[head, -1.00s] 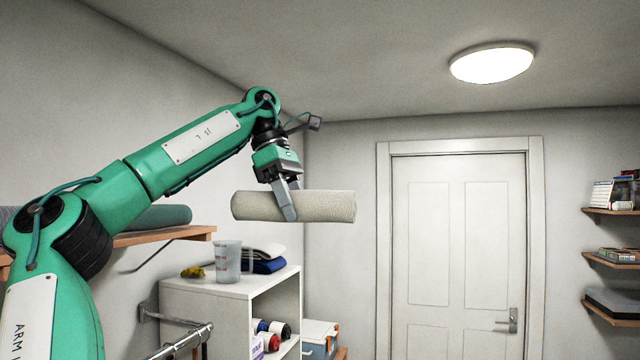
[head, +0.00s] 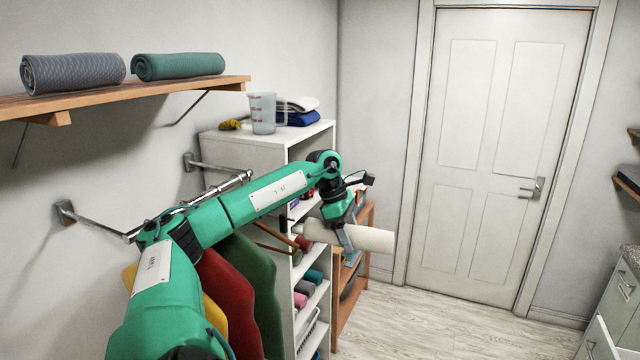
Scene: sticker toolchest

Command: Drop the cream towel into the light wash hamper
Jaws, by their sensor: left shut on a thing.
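The cream towel (head: 370,238) is a rolled cylinder held in the air at the middle of the head view, lying roughly level. My left gripper (head: 346,238) is shut around the roll near its left part, with the fingers pointing down. The towel is in front of the white shelf unit and a wooden stand. The light wash hamper does not show in this view. My right gripper is not in view.
A wooden wall shelf (head: 170,94) holds a grey roll (head: 72,73) and a green roll (head: 178,66). A white shelf unit (head: 250,150) carries a measuring jug (head: 263,113). Garments hang from a metal rail (head: 215,192). The floor (head: 430,325) before the door (head: 500,150) is clear.

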